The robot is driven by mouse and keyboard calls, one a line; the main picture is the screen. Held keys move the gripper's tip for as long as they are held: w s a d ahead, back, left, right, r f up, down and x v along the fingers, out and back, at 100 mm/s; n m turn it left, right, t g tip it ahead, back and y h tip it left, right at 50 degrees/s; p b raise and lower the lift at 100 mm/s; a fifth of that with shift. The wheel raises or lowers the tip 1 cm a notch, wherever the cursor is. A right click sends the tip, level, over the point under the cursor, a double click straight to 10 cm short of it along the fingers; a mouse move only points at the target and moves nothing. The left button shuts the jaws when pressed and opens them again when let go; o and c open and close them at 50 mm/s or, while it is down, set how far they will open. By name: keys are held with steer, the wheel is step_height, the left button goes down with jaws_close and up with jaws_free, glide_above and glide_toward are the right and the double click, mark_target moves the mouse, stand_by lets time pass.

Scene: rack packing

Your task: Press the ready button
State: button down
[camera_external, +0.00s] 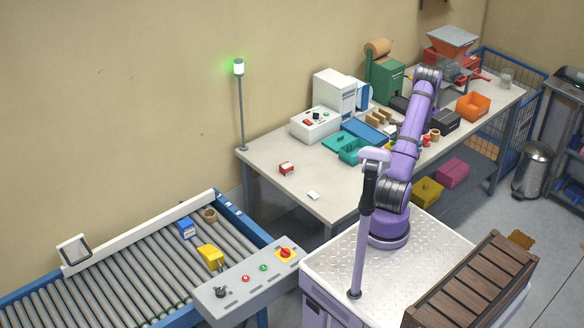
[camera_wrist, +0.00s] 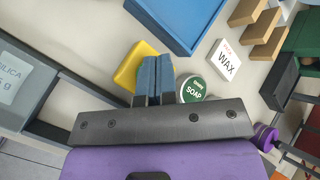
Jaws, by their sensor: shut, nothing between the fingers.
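A grey control panel (camera_external: 245,283) stands at the front end of the roller conveyor. It carries a green button (camera_external: 263,268), a red button (camera_external: 245,279), a black knob (camera_external: 221,292) and a red knob on a yellow plate (camera_external: 286,253). I cannot read which button is the ready button. A white box (camera_external: 315,123) on the table also has controls on its face. My gripper (camera_wrist: 156,66) has its blue fingertips together and empty, above the table by a yellow item (camera_wrist: 132,68) and a green soap tin (camera_wrist: 192,90). In the external view its fingers are hidden behind my arm.
A lamp (camera_external: 239,67) on a pole glows green. The worktable (camera_external: 265,163) bears teal bins (camera_external: 350,151), a blue tray (camera_wrist: 185,22), a white WAX box (camera_wrist: 224,64) and machines at the back. A blue box (camera_external: 187,231) and a yellow item (camera_external: 210,256) lie on the conveyor.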

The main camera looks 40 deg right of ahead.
steer(key=shift+r, duration=2.8)
stand_by(1.8)
